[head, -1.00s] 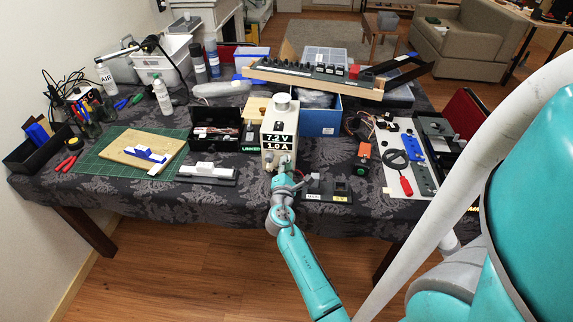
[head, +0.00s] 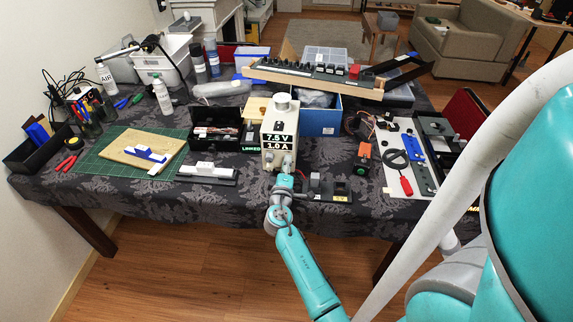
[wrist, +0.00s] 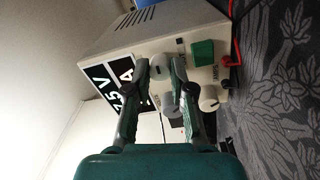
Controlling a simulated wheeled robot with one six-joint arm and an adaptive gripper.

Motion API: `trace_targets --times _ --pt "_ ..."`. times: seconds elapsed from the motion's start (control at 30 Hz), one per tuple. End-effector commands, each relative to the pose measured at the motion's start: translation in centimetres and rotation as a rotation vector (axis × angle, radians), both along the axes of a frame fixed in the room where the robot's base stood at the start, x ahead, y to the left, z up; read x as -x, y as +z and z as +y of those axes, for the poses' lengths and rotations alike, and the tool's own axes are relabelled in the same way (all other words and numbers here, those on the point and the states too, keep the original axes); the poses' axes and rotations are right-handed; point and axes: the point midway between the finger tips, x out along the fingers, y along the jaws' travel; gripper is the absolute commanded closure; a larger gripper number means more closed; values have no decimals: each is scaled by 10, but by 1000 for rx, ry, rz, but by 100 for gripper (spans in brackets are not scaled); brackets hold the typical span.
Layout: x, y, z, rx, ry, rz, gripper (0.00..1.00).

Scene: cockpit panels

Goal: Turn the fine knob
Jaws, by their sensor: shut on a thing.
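The cream power supply (head: 267,127) stands near the table's front edge, its display reading 7.5 V and 1.0 A. In the wrist view the supply (wrist: 150,45) appears turned on its side. My gripper (wrist: 160,70) is shut on a grey-white knob (wrist: 159,65), one finger on each side. Two other round knobs, a lower one (wrist: 168,104) and a right one (wrist: 209,99), sit close by on the same face. I cannot read the knob labels. In the head view my gripper (head: 286,163) reaches the supply's front and hides the held knob.
A green switch (wrist: 203,53) and a red lead (wrist: 235,50) sit beside the knobs. A black block with a yellow label (head: 340,192) lies right of my gripper. An orange-topped box (head: 363,155) is farther right. A grey-white device (head: 208,171) lies to the left.

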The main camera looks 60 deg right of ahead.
Motion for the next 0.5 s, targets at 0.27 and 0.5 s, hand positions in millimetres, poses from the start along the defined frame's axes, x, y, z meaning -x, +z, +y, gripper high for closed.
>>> trace_targets --times 0.27,0.5 --pt "1 -1 0 -40 -1 -93 100" --pt "1 -2 0 -50 -3 -117 100"
